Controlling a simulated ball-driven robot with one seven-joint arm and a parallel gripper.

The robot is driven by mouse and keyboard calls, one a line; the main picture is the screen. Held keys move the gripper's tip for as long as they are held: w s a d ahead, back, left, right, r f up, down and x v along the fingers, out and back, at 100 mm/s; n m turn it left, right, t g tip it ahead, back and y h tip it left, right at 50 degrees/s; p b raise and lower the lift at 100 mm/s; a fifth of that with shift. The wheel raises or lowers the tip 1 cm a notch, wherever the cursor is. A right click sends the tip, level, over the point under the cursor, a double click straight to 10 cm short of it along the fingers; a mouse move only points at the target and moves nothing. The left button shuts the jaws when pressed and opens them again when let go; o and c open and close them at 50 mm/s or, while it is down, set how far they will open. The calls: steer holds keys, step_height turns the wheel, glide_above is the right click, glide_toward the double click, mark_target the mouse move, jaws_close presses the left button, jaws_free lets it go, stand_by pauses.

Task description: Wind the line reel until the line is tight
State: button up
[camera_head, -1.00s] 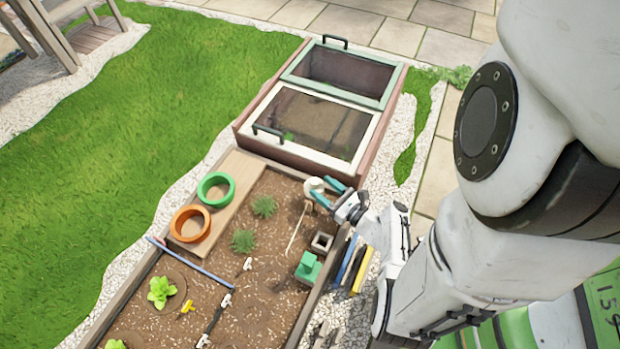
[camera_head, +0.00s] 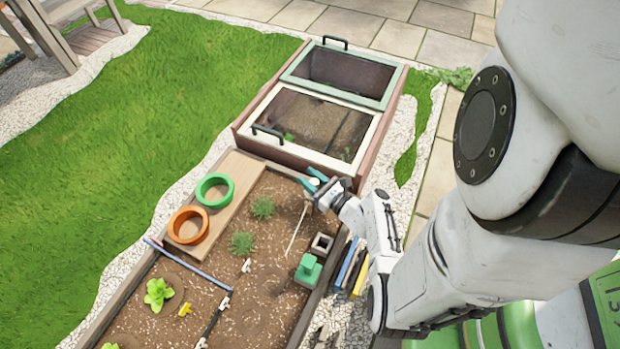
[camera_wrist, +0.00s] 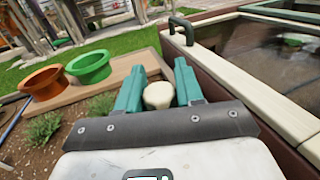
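A cream rounded piece (camera_wrist: 158,95), which looks like part of the line reel, sits between the two teal fingers of my gripper (camera_wrist: 160,82) in the wrist view. The fingers are apart, one on each side of it; whether they press on it I cannot tell. In the head view my gripper (camera_head: 313,179) is at the planting bed's far right corner and hides the reel. A thin pale line (camera_head: 297,228) runs over the soil from near my gripper towards the front. Its tightness is not clear.
A cold frame (camera_head: 311,122) stands just beyond the bed. A green ring pot (camera_head: 214,190) and an orange ring pot (camera_head: 189,226) stand on a board (camera_head: 236,170) at left. A green block (camera_head: 308,269) and a square pot (camera_head: 321,244) are near the right edge.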

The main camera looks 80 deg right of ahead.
steer(key=c, duration=0.5)
steer(key=shift+m+g+h, duration=0.3)
steer(key=shift+m+h, duration=0.1)
steer(key=shift+h, duration=0.2)
steer(key=shift+s+f+m+g+h+b, duration=0.1)
steer(key=shift+f+m+g+h+b, duration=0.05)
steer(key=shift+m+g+h+b, duration=0.4)
steer(key=m+g+h+b, duration=0.2)
steer(key=g+h+b, duration=0.1)
steer(key=shift+s+d+f+m, duration=0.15)
steer(key=shift+s+f+m, duration=0.05)
steer(key=shift+f+m, duration=0.15)
steer(key=m+g+h+b, duration=0.1)
steer(key=b, duration=0.1)
steer(key=m+g+h+b, duration=0.1)
steer(key=g, duration=0.1)
steer(key=shift+s+d+r+m+b, duration=0.15)
steer(key=shift+s+r+m+b, duration=0.05)
steer(key=shift+m+b, duration=0.15)
steer(key=shift+s+d+r+m+g+h+b, duration=0.1)
steer(key=shift+m+g+h+b, duration=0.25)
steer(key=shift+g, duration=0.45)
steer(key=shift+r+m+g+h+b, duration=0.1)
steer(key=shift+m+g+b, duration=0.25)
steer(key=shift+g, duration=0.4)
steer(key=shift+m+g, duration=0.35)
steer(key=shift+g, duration=0.05)
